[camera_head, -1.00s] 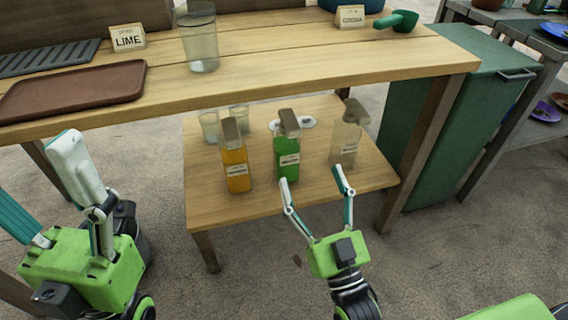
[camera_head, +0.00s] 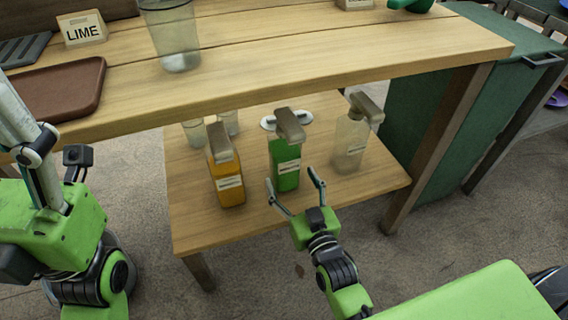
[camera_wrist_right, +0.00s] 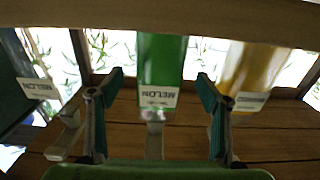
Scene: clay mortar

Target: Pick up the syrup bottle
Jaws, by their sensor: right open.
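The bottles stand upright on the lower wooden shelf: an orange one (camera_head: 228,185), a green one (camera_head: 285,165) and a clear one (camera_head: 350,145), each with a grey-brown pump top. My right gripper (camera_head: 290,176) is open in front of the green bottle, its two fingers apart. In the right wrist view the green bottle (camera_wrist_right: 160,60), labelled MELON upside down, stands beyond and between the open fingers (camera_wrist_right: 160,76). I cannot tell whether a finger touches it. My left gripper (camera_head: 45,185) is at the left edge, partly cut off, holding nothing visible.
The upper table top (camera_head: 250,50) overhangs the shelf (camera_head: 200,220). Glasses (camera_head: 194,131) stand behind the orange bottle, a pale dish (camera_head: 268,122) behind the green. A table leg (camera_head: 440,150) and a green cabinet (camera_head: 470,90) stand right. A brown tray (camera_head: 65,90) and a glass (camera_head: 172,35) are on top.

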